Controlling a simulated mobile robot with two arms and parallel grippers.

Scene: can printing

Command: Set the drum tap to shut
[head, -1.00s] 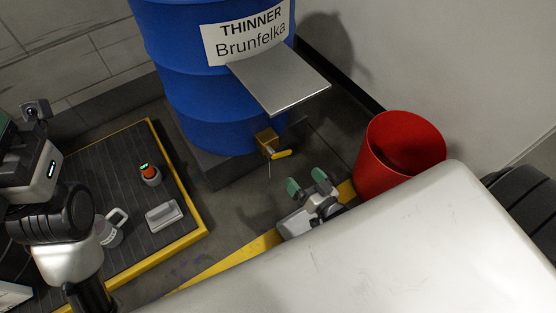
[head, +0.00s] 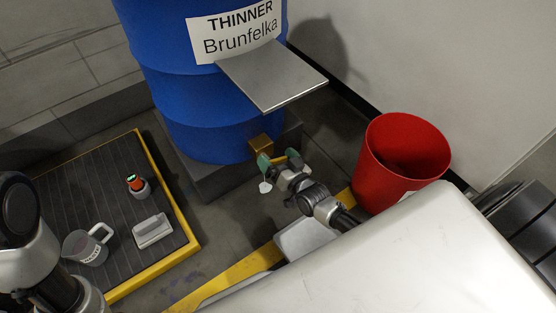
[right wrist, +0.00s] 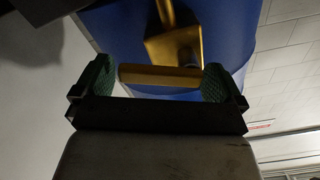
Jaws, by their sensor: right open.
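The blue drum (head: 205,105), labelled THINNER Brunfelka, stands at the top of the head view. Its brass tap (head: 260,143) sits low on the front and also shows in the right wrist view (right wrist: 178,45). The yellow tap handle (right wrist: 160,75) lies crosswise between the green pads of my right gripper (right wrist: 160,82). In the head view my right gripper (head: 279,160) is open at the tap and hides most of the handle. Whether the pads touch the handle I cannot tell. My left gripper is out of view; part of my left arm shows at lower left.
A metal shelf plate (head: 272,78) juts out above the tap. A red bin (head: 372,165) stands to the right. A yellow-edged black mat (head: 70,200) holds a grey mug (head: 88,247), a grey block (head: 153,231) and an orange-topped item (head: 137,186). A small white tag (head: 265,187) shows below the tap.

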